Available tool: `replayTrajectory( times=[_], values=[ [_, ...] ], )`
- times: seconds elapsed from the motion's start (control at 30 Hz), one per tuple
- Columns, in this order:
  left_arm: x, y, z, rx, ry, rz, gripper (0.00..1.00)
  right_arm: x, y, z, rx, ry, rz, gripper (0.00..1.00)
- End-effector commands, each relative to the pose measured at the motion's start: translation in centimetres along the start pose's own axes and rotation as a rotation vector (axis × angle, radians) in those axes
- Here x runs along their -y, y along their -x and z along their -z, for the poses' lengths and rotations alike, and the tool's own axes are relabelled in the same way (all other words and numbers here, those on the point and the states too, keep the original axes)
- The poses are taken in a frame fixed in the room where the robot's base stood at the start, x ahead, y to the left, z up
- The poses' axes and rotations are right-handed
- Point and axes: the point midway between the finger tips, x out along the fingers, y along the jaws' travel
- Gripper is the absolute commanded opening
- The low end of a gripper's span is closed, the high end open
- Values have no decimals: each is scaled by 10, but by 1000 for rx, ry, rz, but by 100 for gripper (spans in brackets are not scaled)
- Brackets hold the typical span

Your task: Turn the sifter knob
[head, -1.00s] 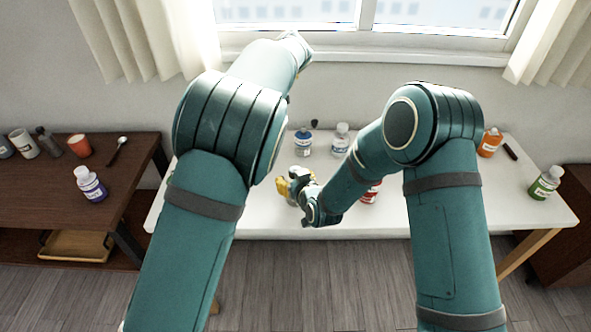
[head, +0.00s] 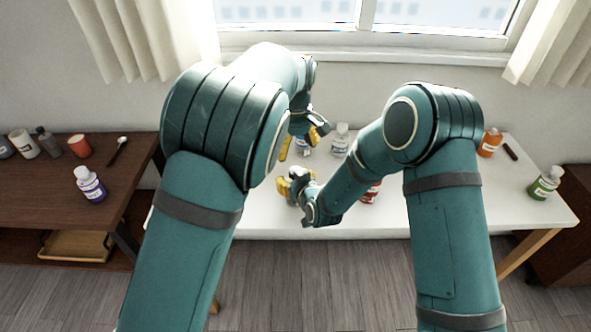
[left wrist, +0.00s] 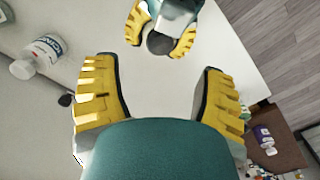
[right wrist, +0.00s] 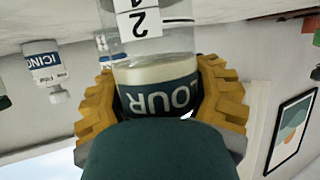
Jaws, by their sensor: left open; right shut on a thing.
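The sifter, a clear container with a "FLOUR" label (right wrist: 160,95), is between the yellow fingers of my right gripper (head: 291,183). The grip shows close up in the right wrist view. In the left wrist view the right gripper holds a grey piece (left wrist: 178,14) with a dark rounded part (left wrist: 160,44); I cannot tell if this is the knob. My left gripper (head: 303,141) is open and empty, above the table, behind and slightly right of the sifter. Its spread fingers (left wrist: 162,85) face the sifter across a gap. Arms hide part of the table.
The white table (head: 262,222) carries a white-capped bottle (head: 340,140), a red-labelled bottle (head: 371,192), an orange bottle (head: 490,142) and a green bottle (head: 545,183). A brown shelf (head: 40,190) with several containers stands left. The window wall is close behind.

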Motion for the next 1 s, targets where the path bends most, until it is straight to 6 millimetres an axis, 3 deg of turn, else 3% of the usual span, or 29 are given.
replayTrajectory(
  times=[0.2, 0.4, 0.87, 1.0],
  values=[
    [1, -44, 0, 0, 0, 3, 71, 0, 0, -2, 4, 0, 0, 15],
    [0, -70, 1, -1, -1, 2, 71, 0, 0, -2, 4, 0, 0, 15],
    [0, -81, 1, -3, -1, 0, 71, 0, 0, -2, 4, 0, 0, 15],
    [0, -81, 1, -3, -1, 0, 26, 0, 0, -2, 4, 0, 0, 15]
  ],
)
